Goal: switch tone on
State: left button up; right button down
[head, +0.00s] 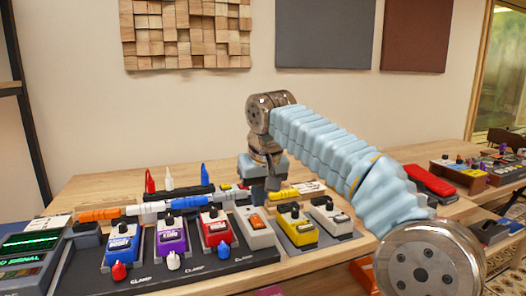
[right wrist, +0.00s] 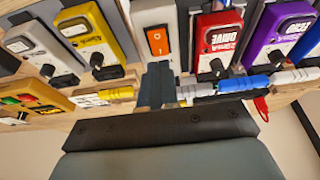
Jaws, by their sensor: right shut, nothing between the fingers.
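A white box with an orange rocker switch (head: 255,222) stands in the row of pedals, between a red pedal and a yellow one. In the right wrist view the orange rocker (right wrist: 157,42) shows its face with small white marks. I read no "tone" label on it. My right gripper (head: 259,193) is shut and empty, just behind the back end of the white box. In the right wrist view its fingertips (right wrist: 158,70) lie close to the box's end, clear of the rocker; I cannot tell if they touch the box. My left gripper is not in view.
Red (head: 214,227), purple (head: 172,237), blue (head: 121,244) and yellow (head: 296,226) pedals with knobs crowd both sides. Colored plugs (head: 155,207) line the back. A device reading "NO SIGNAL" (head: 30,245) stands at left. Bare wooden table (head: 95,188) lies behind.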

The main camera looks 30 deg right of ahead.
jog(key=b+v, duration=0.1)
jog(key=v, duration=0.9)
